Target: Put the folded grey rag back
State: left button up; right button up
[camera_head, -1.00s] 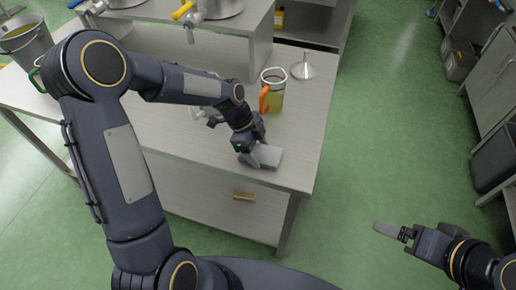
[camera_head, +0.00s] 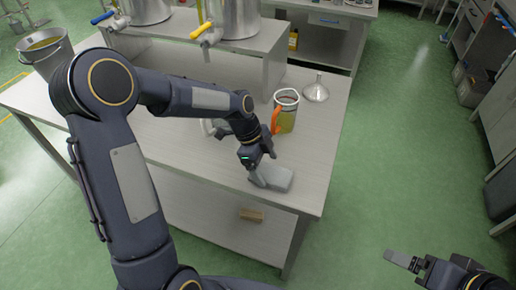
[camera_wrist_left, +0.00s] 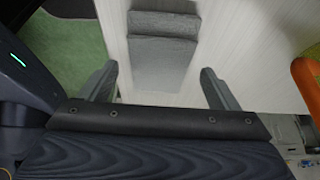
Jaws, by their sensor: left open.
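The folded grey rag (camera_head: 278,180) lies flat on the pale table (camera_head: 190,150), close to its front right corner. In the left wrist view the rag (camera_wrist_left: 162,60) shows as a folded grey block with a stepped fold. My left gripper (camera_head: 262,178) is low at the rag's left end. In the left wrist view its two fingers (camera_wrist_left: 160,78) stand apart, one on each side of the rag's near end, with gaps of table between. My right gripper (camera_head: 402,259) hangs over the green floor at the lower right, away from the table; its finger gap is not clear.
A jug with an orange handle (camera_head: 286,112) and a metal funnel (camera_head: 316,92) stand behind the rag. A clear glass vessel is partly hidden behind my left arm. Steel vats with taps (camera_head: 232,18) stand on a raised shelf. A small brown block (camera_head: 251,215) lies on the lower shelf.

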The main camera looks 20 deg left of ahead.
pick_arm(q)
jog(key=s+a+r+n+t, duration=0.1)
jog(key=s+a+r+n, duration=0.15)
jog(key=r, duration=0.35)
jog(key=s+a+r+n, duration=0.2)
jog(key=s+a+r, duration=0.1)
jog(key=r, duration=0.4)
jog(key=s+f+n+t, duration=0.1)
jog(key=s+n+t, duration=0.3)
jog(key=s+n, duration=1.1)
jog(key=shift+s+a+f+n+t+y, duration=0.3)
jog(key=shift+s+n+t, duration=0.1)
jog(key=shift+s, duration=0.45)
